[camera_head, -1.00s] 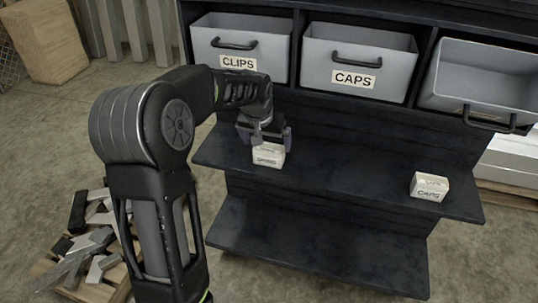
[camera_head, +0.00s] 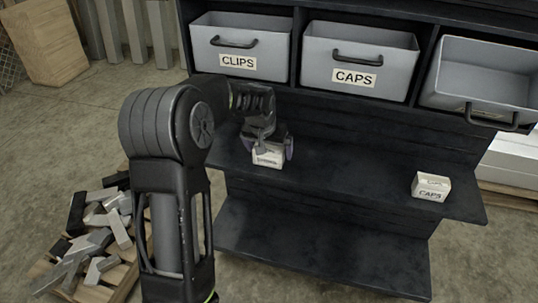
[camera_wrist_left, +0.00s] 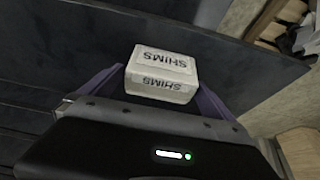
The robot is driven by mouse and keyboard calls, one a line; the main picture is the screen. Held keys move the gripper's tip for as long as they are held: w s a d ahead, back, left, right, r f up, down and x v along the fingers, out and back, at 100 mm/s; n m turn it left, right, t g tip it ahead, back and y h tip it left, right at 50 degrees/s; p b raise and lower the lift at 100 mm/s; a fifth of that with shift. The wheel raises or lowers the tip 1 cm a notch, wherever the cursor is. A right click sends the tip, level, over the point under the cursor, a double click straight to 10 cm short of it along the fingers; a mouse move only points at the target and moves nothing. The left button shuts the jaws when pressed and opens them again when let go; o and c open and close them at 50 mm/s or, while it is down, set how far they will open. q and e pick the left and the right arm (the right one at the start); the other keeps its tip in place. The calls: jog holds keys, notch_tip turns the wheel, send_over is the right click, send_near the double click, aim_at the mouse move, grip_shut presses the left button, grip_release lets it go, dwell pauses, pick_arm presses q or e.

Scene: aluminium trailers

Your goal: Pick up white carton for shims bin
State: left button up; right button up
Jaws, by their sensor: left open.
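The white carton marked SHIMS (camera_head: 268,157) stands on the upper dark shelf, toward its left end. In the left wrist view the carton (camera_wrist_left: 161,74) sits between the two purple fingers, its label upside down. My left gripper (camera_head: 268,148) is open around the carton, with one finger on each side. In the left wrist view the gripper (camera_wrist_left: 163,85) shows a finger at the carton's left and right. Whether the fingers touch it I cannot tell. My right gripper is not in view.
A white CAPS carton (camera_head: 430,187) stands at the shelf's right. The lower shelf (camera_head: 320,252) is empty. Metal offcuts (camera_head: 95,235) lie on a pallet at left.

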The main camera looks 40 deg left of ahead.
aim_at(268, 149)
pick_arm(q)
jog(key=c, duration=1.4)
jog(key=shift+r, duration=0.1)
jog(key=shift+s+r+p, duration=0.15)
jog(key=shift+r+p, duration=0.15)
jog(key=shift+r, duration=0.4)
jog(key=r, duration=0.2)
jog(key=r+p, duration=0.1)
jog(key=r, duration=0.2)
jog(key=shift+s+d+r, duration=0.15)
jog(key=shift+s+r, duration=0.15)
jog(key=shift+r, duration=0.05)
jog(key=s+d, duration=0.2)
jog(key=s, duration=0.4)
jog(key=s+d, duration=0.2)
jog(key=s, duration=0.4)
jog(key=s+d, duration=0.2)
jog(key=s, duration=0.4)
jog(key=shift+d+f+p, duration=0.15)
jog(key=shift+p, duration=0.25)
